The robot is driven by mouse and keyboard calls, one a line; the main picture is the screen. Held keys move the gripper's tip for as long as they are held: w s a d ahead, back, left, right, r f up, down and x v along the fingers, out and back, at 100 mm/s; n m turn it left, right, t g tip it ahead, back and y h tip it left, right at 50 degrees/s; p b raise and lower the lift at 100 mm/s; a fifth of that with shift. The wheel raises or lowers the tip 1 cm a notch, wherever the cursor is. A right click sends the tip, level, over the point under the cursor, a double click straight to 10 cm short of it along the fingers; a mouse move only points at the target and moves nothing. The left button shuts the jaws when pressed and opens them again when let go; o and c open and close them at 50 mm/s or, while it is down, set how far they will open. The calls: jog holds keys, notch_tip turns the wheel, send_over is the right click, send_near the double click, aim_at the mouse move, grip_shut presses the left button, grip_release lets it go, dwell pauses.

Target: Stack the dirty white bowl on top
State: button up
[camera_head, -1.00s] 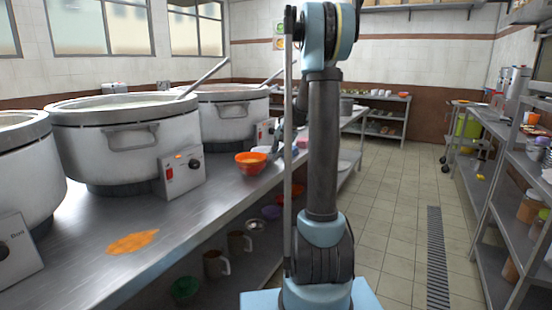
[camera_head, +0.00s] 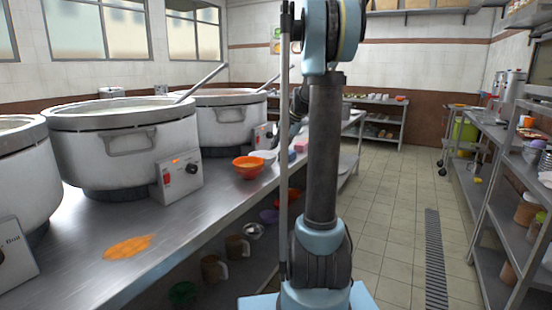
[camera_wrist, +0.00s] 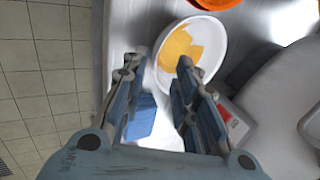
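The dirty white bowl (camera_head: 264,155) stands on the steel counter just behind and right of an orange bowl (camera_head: 247,172). In the wrist view the white bowl (camera_wrist: 215,55) has a yellow-orange patch of food inside. The orange bowl's edge (camera_wrist: 215,3) shows at the top of that view. My gripper (camera_wrist: 160,62) is open and empty. Its left finger is just outside the bowl's near-left rim and its right fingertip overlaps the bowl's inside; I cannot tell the height between them.
Large stockpots (camera_head: 125,140) line the counter's left side, with control boxes (camera_head: 182,175) in front. An orange spill (camera_head: 130,246) lies on the counter. A blue item (camera_wrist: 141,117) shows between my fingers. Mugs and bowls stand on the shelf below. The right floor aisle (camera_head: 395,215) is clear.

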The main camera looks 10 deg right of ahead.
jog(key=s+a+r+n+h, duration=0.1)
jog(key=s+a+r+n, duration=0.1)
jog(key=s, duration=1.2)
jog(key=s+f+n+h, duration=0.1)
jog(key=s+f+n, duration=0.1)
jog(key=s+f, duration=0.3)
jog(key=s+f+n+h, duration=0.1)
jog(key=s+f, duration=0.5)
jog(key=s, duration=0.8)
jog(key=s+f+n+g+h, duration=0.1)
jog(key=s+f+n, duration=0.2)
jog(key=s, duration=0.6)
notch_tip(320, 180, down, 3)
jog(key=shift+s+d+r, duration=0.1)
jog(key=shift+s+d, duration=0.05)
jog(key=shift+d, duration=0.2)
jog(key=shift+o, duration=0.3)
jog(key=shift+s+d+f, duration=0.1)
jog(key=shift+s+f, duration=0.05)
jog(key=shift+f, duration=0.05)
jog(key=shift+d, duration=0.15)
